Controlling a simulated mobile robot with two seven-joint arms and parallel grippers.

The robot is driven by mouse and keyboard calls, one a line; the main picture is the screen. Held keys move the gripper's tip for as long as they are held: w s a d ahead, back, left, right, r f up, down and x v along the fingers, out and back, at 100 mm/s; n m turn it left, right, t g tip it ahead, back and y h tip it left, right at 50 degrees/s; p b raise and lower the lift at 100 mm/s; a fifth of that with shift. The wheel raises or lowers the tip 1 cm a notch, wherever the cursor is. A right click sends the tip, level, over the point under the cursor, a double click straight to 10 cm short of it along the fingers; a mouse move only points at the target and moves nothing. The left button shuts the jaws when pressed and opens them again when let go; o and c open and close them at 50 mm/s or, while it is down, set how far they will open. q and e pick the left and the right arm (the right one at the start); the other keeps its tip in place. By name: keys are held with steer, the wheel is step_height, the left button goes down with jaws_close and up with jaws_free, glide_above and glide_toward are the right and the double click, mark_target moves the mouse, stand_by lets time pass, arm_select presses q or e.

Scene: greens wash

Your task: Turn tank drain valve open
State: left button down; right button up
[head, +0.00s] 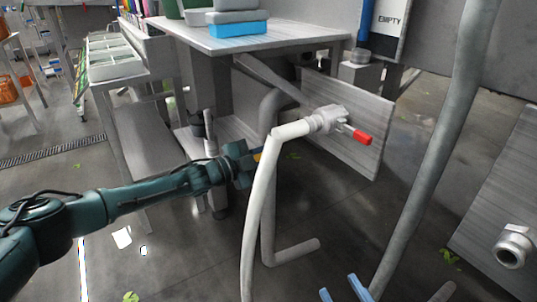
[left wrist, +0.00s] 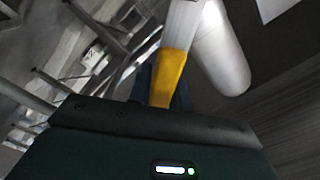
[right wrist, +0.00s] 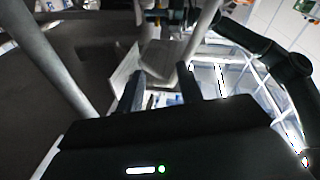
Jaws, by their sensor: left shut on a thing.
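My left gripper (head: 250,160) reaches in from the left and is shut on a yellow grip (left wrist: 169,76), which also shows as a small patch in the head view (head: 257,157). In the left wrist view the grip sits at the end of a pale flat bar (left wrist: 182,25). The white hose partly hides what it joins. A pale valve fitting (head: 326,119) with a red handle (head: 362,138) is right of the left gripper, untouched. My right gripper (head: 342,291) is open and empty at the bottom of the head view; its spread fingers show in the right wrist view (right wrist: 160,80).
A white hose (head: 258,205) hangs from the fitting, just right of my left gripper. A grey pipe (head: 268,225) stands behind it. A thick grey pipe (head: 434,150) slants down at the right. A table (head: 270,42) stands behind. Floor at lower left is mostly clear.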

arm_select(q)
steer(key=c, duration=1.3)
jaws_free()
steer(key=shift+p+v, duration=1.8)
steer(key=shift+v, duration=4.8)
arm_select(e)
steer(key=shift+w+d+m+g+h, duration=0.25)
steer(key=shift+d+m+g+h, duration=0.45)
steer(key=shift+g+h, duration=0.3)
